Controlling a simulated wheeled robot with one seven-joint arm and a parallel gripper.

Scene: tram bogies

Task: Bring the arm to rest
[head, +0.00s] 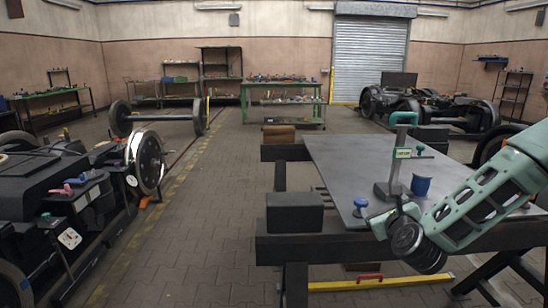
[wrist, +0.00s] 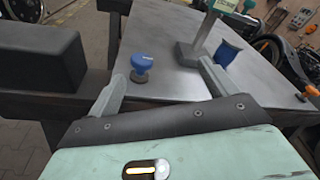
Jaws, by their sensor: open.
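My green arm comes in from the right in the head view and bends down at the near edge of the grey-topped table (head: 345,163). In the wrist view my gripper (wrist: 158,85) has its two fingers spread wide apart, with nothing held between them. Beyond the fingers a blue-knobbed piece (wrist: 143,67) stands on the tabletop; it also shows in the head view (head: 360,206). The head view does not show the fingers clearly.
A green-topped stand with a label (head: 395,165) and a blue cup (head: 421,185) are on the table close to my arm. A black block (head: 295,212) sits at the table's near left corner. Bogies stand at left and back right. The middle floor is clear.

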